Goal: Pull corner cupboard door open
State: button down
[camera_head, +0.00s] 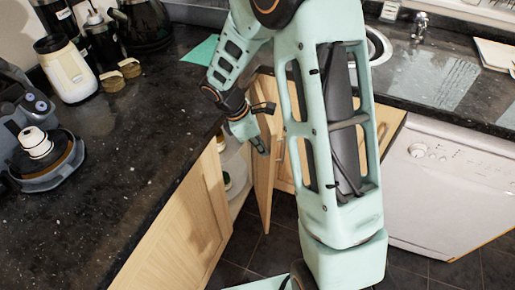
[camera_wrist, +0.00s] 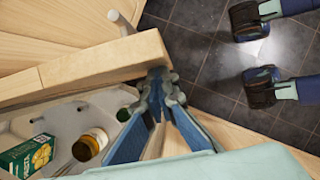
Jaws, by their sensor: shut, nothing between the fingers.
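The light wood corner cupboard door (camera_head: 267,172) stands ajar, with an open gap to its left showing the cupboard's inside. In the wrist view the door (camera_wrist: 95,68) crosses the upper left, with a pale handle (camera_wrist: 121,21) on its outer face. My gripper (camera_head: 262,145) is at the door's upper part in the head view. In the wrist view my gripper (camera_wrist: 160,80) is shut and empty, its tips at the door's free edge, on the side of the cupboard's inside. I cannot tell whether they touch the door. My arm hides part of the cabinets behind.
Inside the cupboard are a green box (camera_wrist: 27,155), a jar (camera_wrist: 90,144) and other items on a pale shelf. The dark granite counter (camera_head: 130,150) runs above on the left. A white dishwasher (camera_head: 445,190) stands right. Dark floor tiles (camera_head: 262,250) are clear before the door.

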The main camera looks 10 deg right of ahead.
jog(key=w+d+n+t+p, duration=0.1)
jog(key=d+n+p, duration=0.3)
jog(key=d, duration=0.6)
jog(key=w+d+n+t+y+p, duration=0.1)
jog(key=d+n, duration=0.4)
jog(key=d, duration=0.5)
jog(key=shift+w+d+t+p, duration=0.25)
jog(key=shift+w+t+p, duration=0.25)
jog(key=shift+w+p, duration=0.9)
